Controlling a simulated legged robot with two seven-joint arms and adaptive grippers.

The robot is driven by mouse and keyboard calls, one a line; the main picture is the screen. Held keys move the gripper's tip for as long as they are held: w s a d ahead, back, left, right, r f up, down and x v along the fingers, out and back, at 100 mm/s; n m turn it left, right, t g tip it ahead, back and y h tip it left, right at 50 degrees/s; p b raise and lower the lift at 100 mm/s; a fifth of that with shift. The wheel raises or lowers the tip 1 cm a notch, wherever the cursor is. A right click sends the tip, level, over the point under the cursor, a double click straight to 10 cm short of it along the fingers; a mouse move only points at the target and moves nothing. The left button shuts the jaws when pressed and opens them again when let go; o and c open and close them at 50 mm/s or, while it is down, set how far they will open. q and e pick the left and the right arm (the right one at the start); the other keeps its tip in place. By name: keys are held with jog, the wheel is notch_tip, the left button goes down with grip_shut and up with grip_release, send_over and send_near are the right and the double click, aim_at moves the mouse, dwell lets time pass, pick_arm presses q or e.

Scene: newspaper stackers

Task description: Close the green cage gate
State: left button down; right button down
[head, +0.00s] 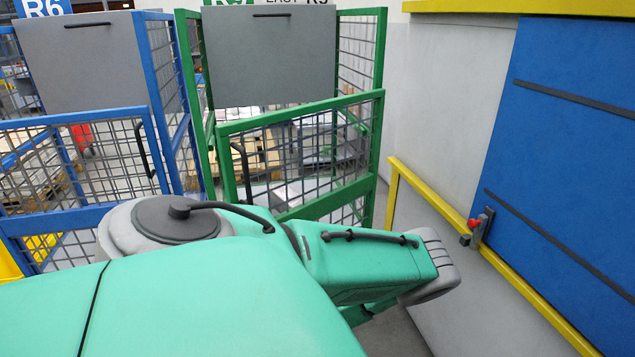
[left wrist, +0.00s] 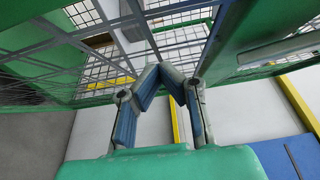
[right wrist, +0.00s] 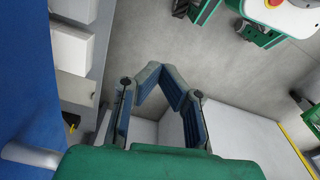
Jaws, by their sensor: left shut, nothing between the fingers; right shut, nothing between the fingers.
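The green cage gate (head: 300,204) is the low mesh gate at the front of the green cage (head: 378,50) in the head view. Its right end meets the right post. Its left end, near a black handle (head: 241,160), stands slightly out from the left post, so it looks a little ajar. My left arm crosses in front and hides its lower part. My left gripper (left wrist: 163,68) is shut and empty beside green-framed mesh (left wrist: 90,60) in the left wrist view. My right gripper (right wrist: 163,68) is shut and empty above grey floor. Neither gripper shows in the head view.
A blue cage (head: 70,165) stands left of the green one. A yellow rail (head: 450,212) and a blue panel (head: 560,150) line the right wall. The right wrist view shows white boxes (right wrist: 70,45), open grey floor (right wrist: 230,75) and a green-and-white machine (right wrist: 275,15).

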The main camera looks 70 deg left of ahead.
pick_arm(q)
jog(key=s+a+m+t+h+b, duration=0.1)
jog(key=s+a+t+b, duration=0.1)
jog(key=a, duration=1.7)
jog(key=shift+s+r+m+b, duration=0.35)
jog(key=shift+s+b, duration=0.2)
jog(key=shift+b, duration=0.2)
jog(key=shift+s+a+f, duration=0.1)
jog(key=shift+a+f, duration=0.1)
